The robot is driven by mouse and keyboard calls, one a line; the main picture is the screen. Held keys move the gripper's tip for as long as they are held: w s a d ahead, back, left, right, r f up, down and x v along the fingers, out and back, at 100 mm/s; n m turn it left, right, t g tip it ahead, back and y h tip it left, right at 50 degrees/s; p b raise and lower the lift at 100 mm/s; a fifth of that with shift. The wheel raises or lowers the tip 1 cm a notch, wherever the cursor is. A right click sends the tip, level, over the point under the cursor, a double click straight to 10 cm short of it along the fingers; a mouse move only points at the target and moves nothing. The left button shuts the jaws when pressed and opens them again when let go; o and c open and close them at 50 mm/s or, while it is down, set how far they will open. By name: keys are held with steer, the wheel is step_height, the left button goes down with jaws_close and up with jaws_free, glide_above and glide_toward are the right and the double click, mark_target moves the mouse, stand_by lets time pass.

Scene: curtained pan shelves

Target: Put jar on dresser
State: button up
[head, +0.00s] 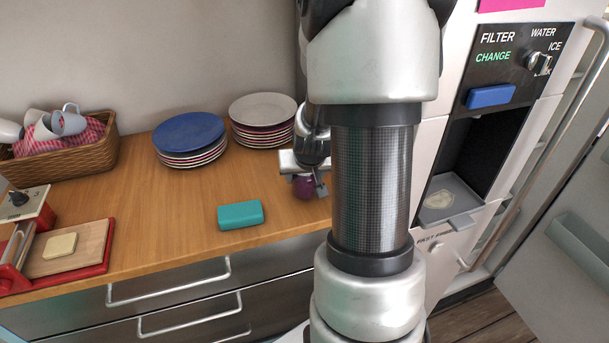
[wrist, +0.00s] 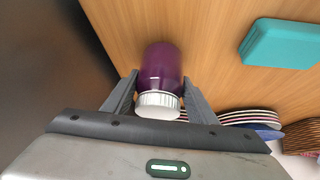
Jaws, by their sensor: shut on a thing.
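The jar (wrist: 162,66) is purple with a white ribbed lid. In the wrist view it lies between the two fingers of my gripper (wrist: 159,88), which is shut on it near the lid end. In the head view the jar (head: 304,187) shows as a small purple shape at my gripper (head: 308,184), partly hidden by the fingers. It is over the right end of the wooden top of the dresser (head: 170,235), which has metal drawers below. I cannot tell whether the jar touches the wood.
A teal block (head: 240,214) lies left of my gripper. Stacks of plates with a blue top plate (head: 188,132) and a white top plate (head: 262,107) stand behind. A wicker basket (head: 75,165) of mugs and a red-framed board (head: 70,250) are at left. A fridge (head: 490,130) stands right.

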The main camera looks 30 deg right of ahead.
steer(key=shift+f+b, duration=0.45)
steer(key=shift+f, duration=0.1)
steer(key=shift+f+b, duration=0.25)
steer(key=shift+b, duration=0.05)
steer(key=o, duration=1.5)
steer(key=shift+c, duration=0.2)
steer(key=p+v, duration=0.4)
steer(key=v, duration=1.3)
steer(key=shift+r, duration=0.3)
steer(key=shift+a, duration=0.15)
steer(key=shift+c, duration=0.4)
